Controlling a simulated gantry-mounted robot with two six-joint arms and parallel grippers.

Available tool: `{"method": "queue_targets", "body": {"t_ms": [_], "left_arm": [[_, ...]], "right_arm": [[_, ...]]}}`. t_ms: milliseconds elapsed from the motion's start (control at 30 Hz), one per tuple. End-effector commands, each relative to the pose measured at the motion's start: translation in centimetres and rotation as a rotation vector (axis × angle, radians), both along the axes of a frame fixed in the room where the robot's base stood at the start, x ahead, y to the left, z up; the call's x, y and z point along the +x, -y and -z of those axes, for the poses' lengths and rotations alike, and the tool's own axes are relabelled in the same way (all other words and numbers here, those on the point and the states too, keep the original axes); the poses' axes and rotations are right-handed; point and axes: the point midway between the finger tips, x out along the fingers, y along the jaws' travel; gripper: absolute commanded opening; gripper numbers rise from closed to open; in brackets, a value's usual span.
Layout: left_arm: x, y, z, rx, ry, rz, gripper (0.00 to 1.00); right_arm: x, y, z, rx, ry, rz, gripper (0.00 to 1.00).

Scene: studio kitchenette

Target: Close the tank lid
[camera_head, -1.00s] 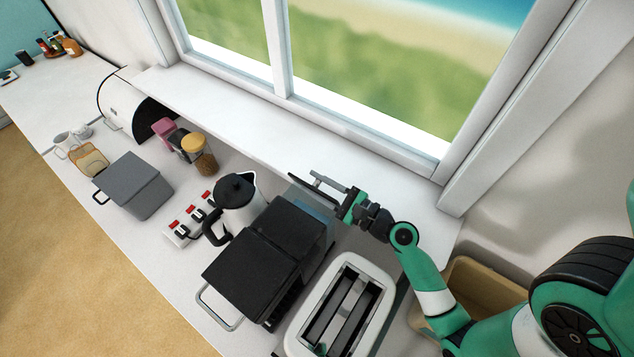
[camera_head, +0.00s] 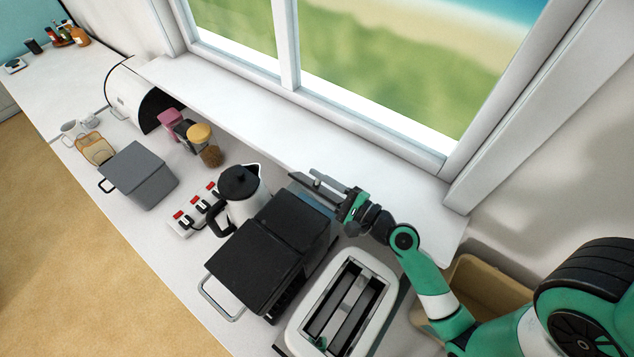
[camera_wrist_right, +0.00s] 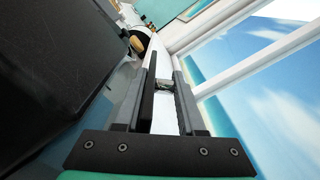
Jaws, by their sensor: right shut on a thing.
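The black coffee machine (camera_head: 255,262) stands on the counter, with a bluish clear tank (camera_head: 298,192) at its back, mostly hidden. My right gripper (camera_head: 322,184) is above and behind the tank, by the window sill. A thin dark plate, apparently the tank lid (camera_wrist_right: 148,88), stands on edge along the left finger in the right wrist view. The right gripper is shut on it, though a pale gap shows between the fingers. Where the lid meets the tank is hidden. The machine's dark body fills the left of the wrist view. My left gripper is not in view.
A white toaster (camera_head: 343,305) stands close to the right of the machine. A kettle (camera_head: 240,195) and a red-switched power strip (camera_head: 195,210) are to its left. The window sill (camera_head: 270,125) runs behind. A tan bin (camera_head: 485,290) is at the right.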

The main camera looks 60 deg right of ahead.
Motion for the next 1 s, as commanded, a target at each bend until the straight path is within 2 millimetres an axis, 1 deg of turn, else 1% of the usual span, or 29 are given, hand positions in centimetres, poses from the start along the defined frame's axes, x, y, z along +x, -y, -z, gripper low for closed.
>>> {"method": "queue_targets", "body": {"t_ms": [33, 167, 200, 300, 567, 667, 767, 867, 1000], "left_arm": [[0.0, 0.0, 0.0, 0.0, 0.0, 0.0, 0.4], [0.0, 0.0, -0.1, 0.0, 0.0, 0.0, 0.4], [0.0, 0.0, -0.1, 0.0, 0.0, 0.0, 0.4], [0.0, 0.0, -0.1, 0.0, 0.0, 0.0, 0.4], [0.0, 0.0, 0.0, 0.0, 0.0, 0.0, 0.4], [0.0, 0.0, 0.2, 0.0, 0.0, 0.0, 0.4], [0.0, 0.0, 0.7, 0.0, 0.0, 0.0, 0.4], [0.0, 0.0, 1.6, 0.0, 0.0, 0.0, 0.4], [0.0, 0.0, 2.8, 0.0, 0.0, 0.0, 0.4]], "right_arm": [[0.0, 0.1, -0.3, -0.005, 0.007, 0.004, 0.0], [0.0, 0.1, -0.4, -0.004, 0.007, 0.004, 0.0], [0.0, 0.1, -0.4, -0.004, 0.007, 0.004, 0.4], [0.0, 0.1, -0.3, -0.003, 0.006, 0.003, 0.57], [0.0, 0.0, -0.2, -0.001, 0.004, 0.0, 0.57], [-0.5, 0.0, 0.0, 0.002, 0.003, 0.002, 0.57], [-1.8, -0.1, 0.2, 0.002, 0.001, 0.005, 0.57], [-4.0, -0.4, 0.4, 0.003, 0.001, 0.008, 0.57], [-7.6, -0.9, 0.4, 0.004, 0.002, 0.013, 0.57]]}}
